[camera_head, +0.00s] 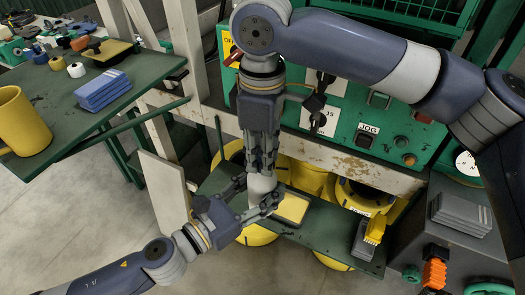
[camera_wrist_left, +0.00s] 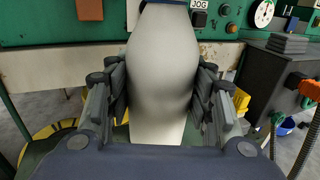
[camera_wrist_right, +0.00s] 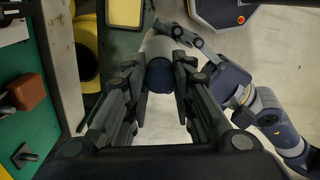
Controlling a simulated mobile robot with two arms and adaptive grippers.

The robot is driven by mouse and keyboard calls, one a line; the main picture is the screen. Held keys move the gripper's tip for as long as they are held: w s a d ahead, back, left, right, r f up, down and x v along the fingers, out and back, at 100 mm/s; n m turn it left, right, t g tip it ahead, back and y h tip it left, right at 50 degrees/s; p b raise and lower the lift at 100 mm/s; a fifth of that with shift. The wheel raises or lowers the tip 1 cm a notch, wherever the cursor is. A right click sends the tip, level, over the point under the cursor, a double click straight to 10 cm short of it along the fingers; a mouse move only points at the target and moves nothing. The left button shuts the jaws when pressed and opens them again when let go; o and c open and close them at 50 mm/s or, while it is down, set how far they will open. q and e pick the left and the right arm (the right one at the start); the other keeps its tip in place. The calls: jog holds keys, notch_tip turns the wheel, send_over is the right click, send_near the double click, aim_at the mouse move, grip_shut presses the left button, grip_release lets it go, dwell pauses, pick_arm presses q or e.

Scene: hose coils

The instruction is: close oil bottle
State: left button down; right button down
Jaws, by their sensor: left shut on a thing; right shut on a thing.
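The oil bottle (camera_head: 262,184) is pale grey and stands between my two grippers in the head view. My left gripper (camera_head: 256,196) is shut on its body. In the left wrist view the bottle (camera_wrist_left: 162,75) fills the space between the fingers, its neck near the top edge. My right gripper (camera_head: 260,165) comes down from above, shut on the dark blue cap (camera_wrist_right: 160,79). In the right wrist view the cap lines up with the bottle (camera_wrist_right: 159,46) beyond it. Whether the cap is seated on the neck cannot be told.
A green shelf (camera_head: 315,223) with a yellow tray (camera_head: 293,207) lies beside the bottle. A green control panel (camera_head: 385,130) stands behind. A green table (camera_head: 50,100) at left holds a yellow mug (camera_head: 22,122) and blue pads (camera_head: 103,90). The floor at lower left is clear.

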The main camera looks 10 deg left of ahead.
jog(key=m, duration=1.3)
jog(key=shift+m, duration=0.3)
jog(key=c, duration=1.3)
grip_release()
notch_tip(320, 180, up, 12)
jog(key=shift+f, duration=0.1)
jog(key=shift+w, duration=0.1)
